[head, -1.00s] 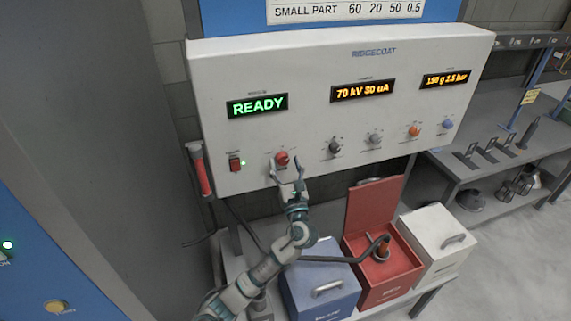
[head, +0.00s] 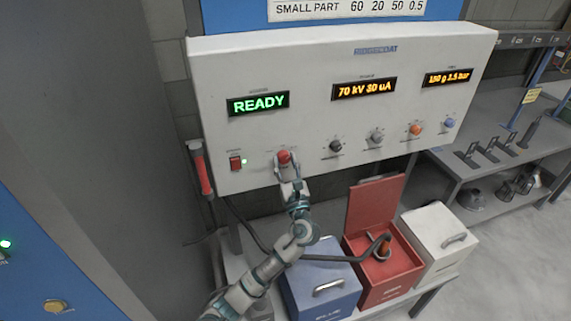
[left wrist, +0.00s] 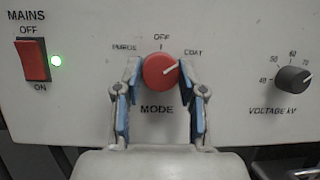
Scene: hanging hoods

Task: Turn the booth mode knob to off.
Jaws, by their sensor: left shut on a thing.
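The red mode knob (left wrist: 160,71) sits on the control panel (head: 310,60), with PURGE, OFF and COAT printed around it. Its white pointer mark is turned to the upper right, toward COAT. The knob also shows in the head view (head: 284,157). My left gripper (left wrist: 160,82) is shut on the knob, one blue-padded finger on each side; it also shows in the head view (head: 286,165). The display above (head: 258,104) reads READY in green. My right gripper is not in view.
A red mains switch (left wrist: 33,60) with a lit green lamp is left of the knob. The black voltage knob (left wrist: 294,79) is to the right. Blue (head: 322,275), red (head: 392,285) and white (head: 438,235) boxes stand below the panel.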

